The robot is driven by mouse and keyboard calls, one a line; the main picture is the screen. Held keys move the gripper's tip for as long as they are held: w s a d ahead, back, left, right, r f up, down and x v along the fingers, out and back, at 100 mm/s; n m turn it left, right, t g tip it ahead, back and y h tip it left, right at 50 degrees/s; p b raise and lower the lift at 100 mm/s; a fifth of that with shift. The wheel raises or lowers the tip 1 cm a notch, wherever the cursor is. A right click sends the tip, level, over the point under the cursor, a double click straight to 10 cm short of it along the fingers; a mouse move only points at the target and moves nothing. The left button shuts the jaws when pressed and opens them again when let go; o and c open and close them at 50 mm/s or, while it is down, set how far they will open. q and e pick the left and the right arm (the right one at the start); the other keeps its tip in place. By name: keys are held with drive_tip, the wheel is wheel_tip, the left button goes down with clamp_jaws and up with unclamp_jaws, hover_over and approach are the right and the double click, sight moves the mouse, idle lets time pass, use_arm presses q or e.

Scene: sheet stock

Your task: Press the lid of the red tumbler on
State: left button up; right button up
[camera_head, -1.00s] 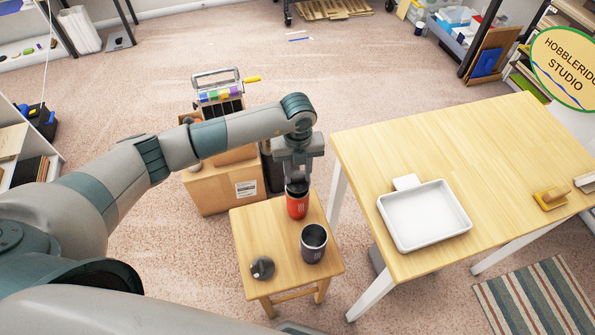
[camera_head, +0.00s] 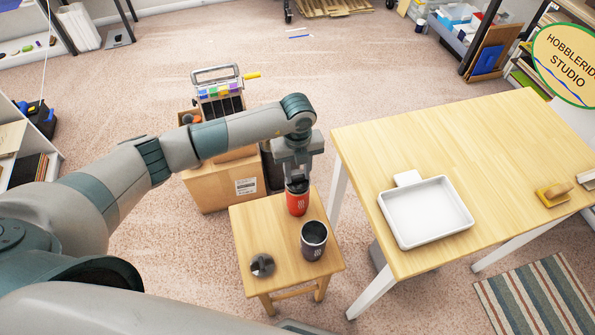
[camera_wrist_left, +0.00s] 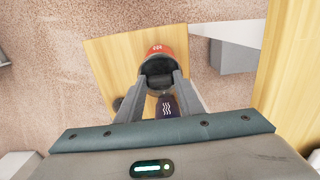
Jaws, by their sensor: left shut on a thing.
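The red tumbler (camera_head: 297,204) stands upright on the small wooden stool (camera_head: 262,227), near its far edge. A dark lid (camera_head: 297,187) is at its mouth; I cannot tell whether it is fully seated. My left gripper (camera_head: 297,179) points down from above and is shut on this lid. In the left wrist view the fingers (camera_wrist_left: 159,84) hold both sides of the dark lid (camera_wrist_left: 157,81), with the red tumbler (camera_wrist_left: 161,52) just beyond. My right gripper is not in view.
An open dark grey tumbler (camera_head: 314,241) stands close in front of the red one. A loose round lid (camera_head: 262,265) lies at the stool's near left. The wooden table (camera_head: 465,160) with a white tray (camera_head: 465,239) is to the right. A cardboard box (camera_head: 222,186) stands behind.

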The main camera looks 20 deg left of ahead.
use_arm(q)
drive_tip(key=shift+f, duration=0.5)
idle(0.7)
drive_tip(key=shift+f+b, duration=0.15)
drive_tip(key=shift+b, duration=0.25)
idle(0.8)
drive_tip(key=shift+f, duration=0.15)
idle(1.1)
drive_tip(key=o, duration=1.6)
drive_tip(key=shift+o, duration=0.2)
drive_tip(key=shift+r+p, duration=2.2)
drive_tip(key=shift+r, duration=1.3)
